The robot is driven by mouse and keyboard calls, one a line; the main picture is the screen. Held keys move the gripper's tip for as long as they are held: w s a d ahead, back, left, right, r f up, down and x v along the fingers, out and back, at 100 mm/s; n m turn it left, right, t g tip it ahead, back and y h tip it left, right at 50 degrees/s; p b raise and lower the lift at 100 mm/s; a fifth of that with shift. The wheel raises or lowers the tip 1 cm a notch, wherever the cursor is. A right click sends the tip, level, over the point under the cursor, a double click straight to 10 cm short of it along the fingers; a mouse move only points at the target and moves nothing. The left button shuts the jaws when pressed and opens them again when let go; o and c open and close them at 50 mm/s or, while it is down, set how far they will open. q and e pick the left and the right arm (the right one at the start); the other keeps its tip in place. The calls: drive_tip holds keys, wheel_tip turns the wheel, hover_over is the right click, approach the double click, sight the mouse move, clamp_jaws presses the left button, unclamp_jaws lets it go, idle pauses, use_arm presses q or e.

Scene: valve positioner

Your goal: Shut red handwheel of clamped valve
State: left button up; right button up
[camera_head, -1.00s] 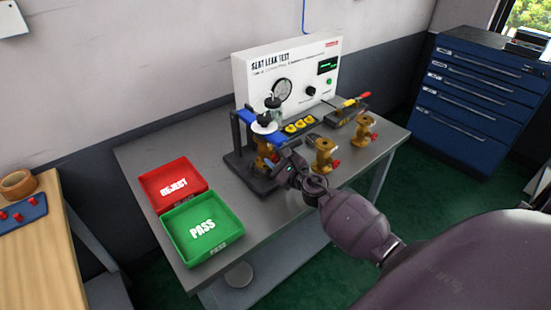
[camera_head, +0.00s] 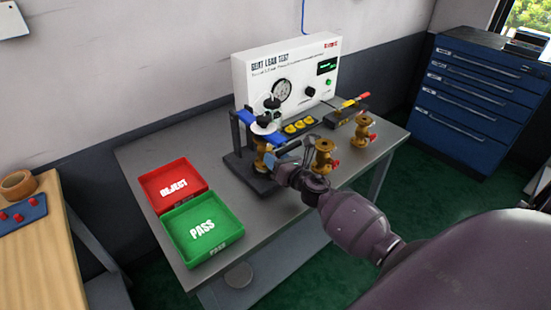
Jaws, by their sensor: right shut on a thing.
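A brass valve (camera_head: 261,158) stands in the dark clamp fixture (camera_head: 248,178), under its blue crossbar (camera_head: 262,134). My right gripper (camera_head: 274,161) is at the right side of this valve, where the handwheel sits. It is shut on the red handwheel, which my gripper hides from view. The right arm reaches in from the lower right. My left gripper is not in view.
Two more brass valves with red handwheels stand to the right, a nearer one (camera_head: 323,157) close to my arm and a farther one (camera_head: 363,131). The white leak tester (camera_head: 262,75) stands behind. A red reject tray (camera_head: 172,166) and green pass tray (camera_head: 240,232) lie left.

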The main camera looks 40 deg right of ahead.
drive_tip(key=m, duration=0.5)
drive_tip(key=shift+m+p, duration=0.3)
drive_tip(key=shift+p, duration=0.1)
drive_tip(key=m+p, duration=0.1)
drive_tip(key=m, duration=0.4)
drive_tip(key=shift+m, duration=0.3)
drive_tip(key=m+p, duration=0.1)
drive_tip(key=m, duration=0.2)
drive_tip(key=shift+m, duration=0.3)
drive_tip(key=m+p, duration=0.1)
drive_tip(key=m, duration=0.2)
drive_tip(key=shift+f, duration=0.1)
drive_tip(key=shift+m+p, duration=0.65)
drive_tip(key=shift+m, duration=0.95)
drive_tip(key=shift+f+m, duration=0.1)
drive_tip(key=shift+m, duration=0.2)
drive_tip(key=o, duration=0.9)
